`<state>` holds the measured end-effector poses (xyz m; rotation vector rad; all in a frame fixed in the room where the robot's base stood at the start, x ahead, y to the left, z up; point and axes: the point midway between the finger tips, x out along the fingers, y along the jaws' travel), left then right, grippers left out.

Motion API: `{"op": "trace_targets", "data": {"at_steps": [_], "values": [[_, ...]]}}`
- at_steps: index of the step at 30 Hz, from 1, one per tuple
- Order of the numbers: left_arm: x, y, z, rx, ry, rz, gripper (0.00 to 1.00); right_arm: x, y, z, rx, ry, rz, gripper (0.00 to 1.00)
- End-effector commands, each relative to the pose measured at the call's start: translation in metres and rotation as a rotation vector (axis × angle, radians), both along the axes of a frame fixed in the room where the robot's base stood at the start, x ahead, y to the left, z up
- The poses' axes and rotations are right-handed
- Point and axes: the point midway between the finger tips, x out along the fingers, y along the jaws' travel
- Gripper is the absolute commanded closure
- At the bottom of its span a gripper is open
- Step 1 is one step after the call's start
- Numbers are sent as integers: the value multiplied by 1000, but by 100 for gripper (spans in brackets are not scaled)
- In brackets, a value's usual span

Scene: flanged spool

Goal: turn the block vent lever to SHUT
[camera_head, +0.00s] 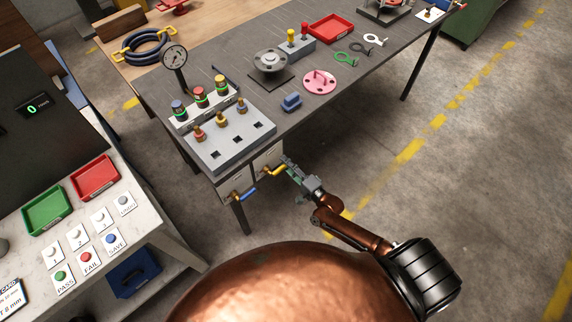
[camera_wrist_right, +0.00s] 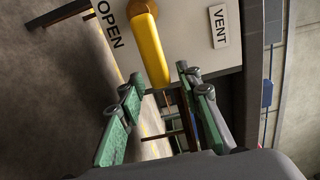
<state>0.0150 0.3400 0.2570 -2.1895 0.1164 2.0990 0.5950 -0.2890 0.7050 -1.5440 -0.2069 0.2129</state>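The yellow vent lever (camera_head: 274,170) is on the front panel below the valve block at the table's near edge. In the right wrist view the yellow lever (camera_wrist_right: 152,52) runs from a brass pivot toward my gripper, beside the OPEN marking (camera_wrist_right: 109,24) and the VENT label (camera_wrist_right: 220,27). No SHUT marking is readable. My right gripper (camera_head: 290,171) is at the lever's free end. In the wrist view its green fingers (camera_wrist_right: 158,92) are apart, with the lever end appearing between them; contact cannot be told. My left gripper is not in view.
A blue lever (camera_head: 244,195) sits left of the yellow one on the front panel. The grey valve block (camera_head: 230,140) stands above, with a pressure gauge (camera_head: 174,57) behind. A white bench (camera_head: 150,215) is at left. The floor right of the table is clear.

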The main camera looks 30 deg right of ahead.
Motion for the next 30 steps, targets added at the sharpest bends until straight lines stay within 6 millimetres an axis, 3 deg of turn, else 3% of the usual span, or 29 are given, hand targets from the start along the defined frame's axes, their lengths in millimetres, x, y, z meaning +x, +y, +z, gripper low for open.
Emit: {"op": "trace_targets", "data": {"at_steps": [11,24,30], "values": [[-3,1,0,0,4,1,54,-9,-3,0,-1,0,0,67],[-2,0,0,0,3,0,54,-90,-25,0,-1,1,0,67],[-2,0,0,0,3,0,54,-111,-30,0,0,0,0,67]]}}
